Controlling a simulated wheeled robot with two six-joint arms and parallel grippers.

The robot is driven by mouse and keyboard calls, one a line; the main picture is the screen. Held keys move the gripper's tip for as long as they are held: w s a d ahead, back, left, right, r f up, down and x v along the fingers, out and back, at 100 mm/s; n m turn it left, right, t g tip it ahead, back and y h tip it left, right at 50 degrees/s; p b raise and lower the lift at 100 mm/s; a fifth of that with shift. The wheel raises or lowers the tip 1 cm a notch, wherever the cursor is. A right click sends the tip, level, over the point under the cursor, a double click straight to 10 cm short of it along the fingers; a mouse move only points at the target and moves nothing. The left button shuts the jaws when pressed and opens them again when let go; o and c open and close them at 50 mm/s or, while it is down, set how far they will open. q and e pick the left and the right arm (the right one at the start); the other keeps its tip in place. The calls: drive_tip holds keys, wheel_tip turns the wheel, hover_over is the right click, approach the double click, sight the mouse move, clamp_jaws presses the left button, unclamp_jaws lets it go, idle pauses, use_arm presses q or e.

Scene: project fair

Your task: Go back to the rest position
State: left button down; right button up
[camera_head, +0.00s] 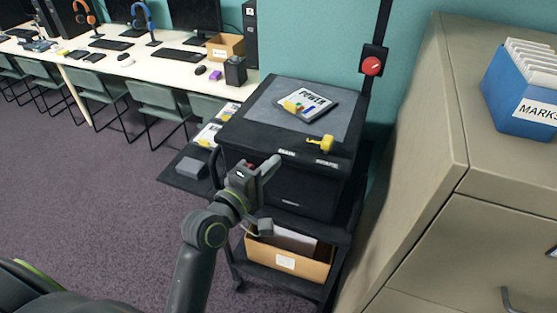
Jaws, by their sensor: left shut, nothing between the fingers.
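My left arm (200,240) reaches up from the bottom, and its gripper (268,172) is in front of the dark cart. The gripper is shut with nothing between its fingers. It is apart from the yellow object (320,143), which lies near the front edge of the cart's top. My right gripper is out of view.
The black cart (235,130) carries a booklet (306,102) on top and a cardboard box (315,268) low down. A tan cabinet (435,130) with a blue file box (515,95) stands at right. A long desk (150,68) with chairs is at left. Carpet (80,190) is clear.

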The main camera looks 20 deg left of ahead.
use_arm(q)
drive_tip(key=shift+d, duration=0.15)
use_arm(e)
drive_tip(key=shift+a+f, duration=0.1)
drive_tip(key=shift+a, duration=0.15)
